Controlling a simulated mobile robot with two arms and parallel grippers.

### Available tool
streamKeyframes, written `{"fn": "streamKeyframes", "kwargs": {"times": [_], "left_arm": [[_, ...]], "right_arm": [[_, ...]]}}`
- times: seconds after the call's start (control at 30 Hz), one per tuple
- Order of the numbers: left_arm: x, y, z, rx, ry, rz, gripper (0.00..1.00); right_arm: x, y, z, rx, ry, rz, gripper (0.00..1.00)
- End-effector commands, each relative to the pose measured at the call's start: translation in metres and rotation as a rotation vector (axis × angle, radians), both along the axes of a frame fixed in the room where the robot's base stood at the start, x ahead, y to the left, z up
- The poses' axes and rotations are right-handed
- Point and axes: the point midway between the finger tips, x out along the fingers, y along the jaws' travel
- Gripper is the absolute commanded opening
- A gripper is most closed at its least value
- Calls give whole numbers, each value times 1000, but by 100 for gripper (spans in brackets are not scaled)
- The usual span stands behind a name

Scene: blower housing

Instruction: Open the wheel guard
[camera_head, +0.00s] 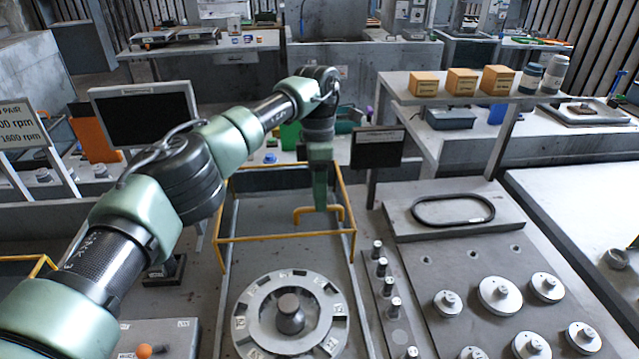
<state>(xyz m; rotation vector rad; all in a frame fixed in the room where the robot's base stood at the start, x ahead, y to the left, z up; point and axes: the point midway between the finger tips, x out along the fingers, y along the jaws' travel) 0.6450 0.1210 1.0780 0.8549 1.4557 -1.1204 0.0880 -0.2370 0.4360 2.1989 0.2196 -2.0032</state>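The wheel guard is a yellow-edged frame with a clear-looking panel (285,237), standing at the back of the bay behind the wheel. A yellow bar handle (302,213) sits at its middle. My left gripper (320,205) points down at the handle and overlaps its right part. The fingers are seen edge-on, so I cannot tell whether they are closed on it. The grey wheel (245,325) lies flat in front of the guard, with labelled slots around its rim and a dark knob (290,318) at its centre. My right gripper is not in view.
Several upright pins (382,267) stand right of the wheel. Several round discs (500,295) and a black belt loop (452,210) lie on the right bench. A shelf with orange boxes (462,82) stands behind. A dark monitor (145,115) is at back left.

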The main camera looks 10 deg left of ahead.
Motion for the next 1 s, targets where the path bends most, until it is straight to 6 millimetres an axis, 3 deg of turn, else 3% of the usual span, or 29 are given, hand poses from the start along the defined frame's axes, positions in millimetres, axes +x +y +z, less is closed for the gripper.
{"fn": "streamKeyframes", "kwargs": {"times": [0.3, 0.4, 0.6, 1.0], "left_arm": [[10, 2, 48, 0, -4, 3, 34], [12, 2, 61, 0, 0, 3, 34], [15, 4, 70, 0, -1, 2, 34], [15, 5, 70, 0, -2, 1, 34]], "right_arm": [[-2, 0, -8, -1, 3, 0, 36], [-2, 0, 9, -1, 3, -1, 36], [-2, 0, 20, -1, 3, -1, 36], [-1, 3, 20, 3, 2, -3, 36]]}}
